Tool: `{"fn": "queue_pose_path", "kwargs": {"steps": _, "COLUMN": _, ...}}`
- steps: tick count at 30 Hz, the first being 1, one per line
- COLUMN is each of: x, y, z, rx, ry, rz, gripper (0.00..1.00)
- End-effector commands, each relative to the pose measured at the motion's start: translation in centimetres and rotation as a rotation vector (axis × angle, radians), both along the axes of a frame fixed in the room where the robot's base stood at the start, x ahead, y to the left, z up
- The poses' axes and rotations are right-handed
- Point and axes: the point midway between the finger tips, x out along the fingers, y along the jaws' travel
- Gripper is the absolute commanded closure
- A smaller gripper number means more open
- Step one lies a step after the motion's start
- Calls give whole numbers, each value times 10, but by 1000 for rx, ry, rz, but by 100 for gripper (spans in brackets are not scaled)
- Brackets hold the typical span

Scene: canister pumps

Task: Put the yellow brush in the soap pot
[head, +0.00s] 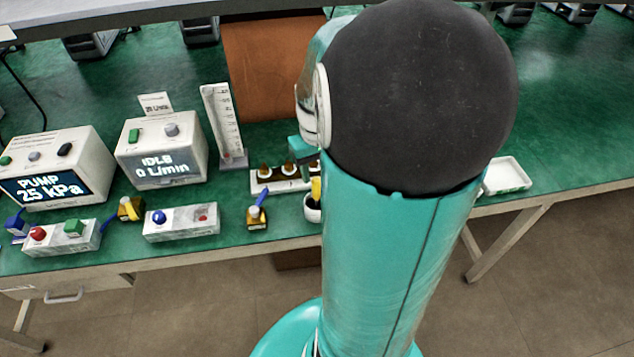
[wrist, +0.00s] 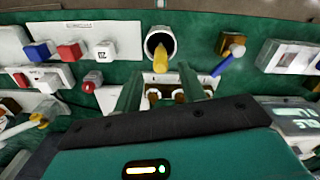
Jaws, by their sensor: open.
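The soap pot is a small white cup with a dark inside (head: 312,214), near the bench's front edge and partly behind my arm in the head view. It also shows at the top middle of the wrist view (wrist: 160,33). The yellow brush (wrist: 160,60) stands in the pot's mouth, its yellow end sticking up out of it; it shows in the head view as a yellow strip (head: 316,188). My gripper (wrist: 164,80) is open, with nothing between its two green fingers. The brush is just beyond the fingertips and appears apart from them. The brush's lower end is hidden in the pot.
A white rack with several brass-and-white fittings (head: 270,186) is close behind the pot. A valve with a blue lever (head: 257,217) stands left of it. A gauge stand (head: 222,125), control boxes (head: 162,158) and a white tray (head: 508,175) share the green bench.

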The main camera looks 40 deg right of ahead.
Motion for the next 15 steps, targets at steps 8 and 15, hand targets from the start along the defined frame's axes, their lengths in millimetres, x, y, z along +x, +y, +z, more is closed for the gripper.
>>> {"fn": "queue_pose_path", "kwargs": {"steps": 8, "x": 0, "y": 0, "z": 44, "rx": 0, "ry": -1, "rz": 1, "gripper": 59}}
{"fn": "queue_pose_path", "kwargs": {"steps": 15, "x": 1, "y": 3, "z": 51, "rx": -3, "ry": -3, "rz": 5, "gripper": 59}}
